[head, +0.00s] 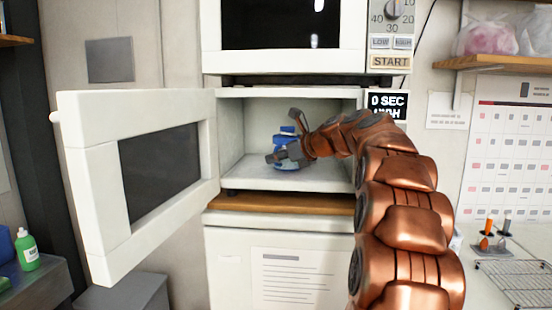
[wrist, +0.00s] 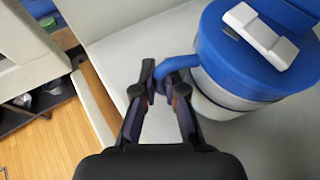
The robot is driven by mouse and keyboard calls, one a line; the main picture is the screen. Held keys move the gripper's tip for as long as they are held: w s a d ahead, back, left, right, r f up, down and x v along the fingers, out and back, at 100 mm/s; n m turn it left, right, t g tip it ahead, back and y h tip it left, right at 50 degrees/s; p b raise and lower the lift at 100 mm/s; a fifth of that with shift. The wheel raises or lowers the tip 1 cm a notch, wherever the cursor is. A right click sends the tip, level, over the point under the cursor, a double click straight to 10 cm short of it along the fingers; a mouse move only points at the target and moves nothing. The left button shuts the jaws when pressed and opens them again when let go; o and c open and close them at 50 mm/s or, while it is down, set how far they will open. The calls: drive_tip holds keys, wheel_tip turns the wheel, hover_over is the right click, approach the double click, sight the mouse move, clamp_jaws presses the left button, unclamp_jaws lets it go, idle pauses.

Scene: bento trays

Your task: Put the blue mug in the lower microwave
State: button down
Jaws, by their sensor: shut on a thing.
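The blue mug (head: 286,135) is inside the open lower microwave (head: 336,184), partly hidden by my gripper. In the wrist view the mug (wrist: 222,62) has a blue lid with a white tab, a pale band and a blue handle. My gripper (wrist: 163,76) is shut on the handle, with the mug body to the right of the fingers. In the head view my gripper (head: 282,155) is inside the cavity. The mug looks upright and at or close to the cavity floor; I cannot tell whether it touches it.
The lower microwave's door (head: 88,190) stands wide open to the left. The upper microwave (head: 212,60) sits above. A wooden board (head: 275,204) lies under the lower one. A green bottle (head: 28,252) is at far left, a wire rack (head: 520,282) at right.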

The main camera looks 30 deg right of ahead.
idle(0.3)
drive_tip(key=c, duration=1.2)
unclamp_jaws()
drive_tip(key=shift+c, duration=0.2)
drive_tip(key=shift+s+d+r, duration=0.1)
drive_tip(key=shift+s+r, duration=0.05)
drive_tip(key=shift+s, duration=0.05)
drive_tip(key=v, duration=1.1)
drive_tip(key=shift+s+b, duration=0.3)
drive_tip(key=shift+s, duration=0.05)
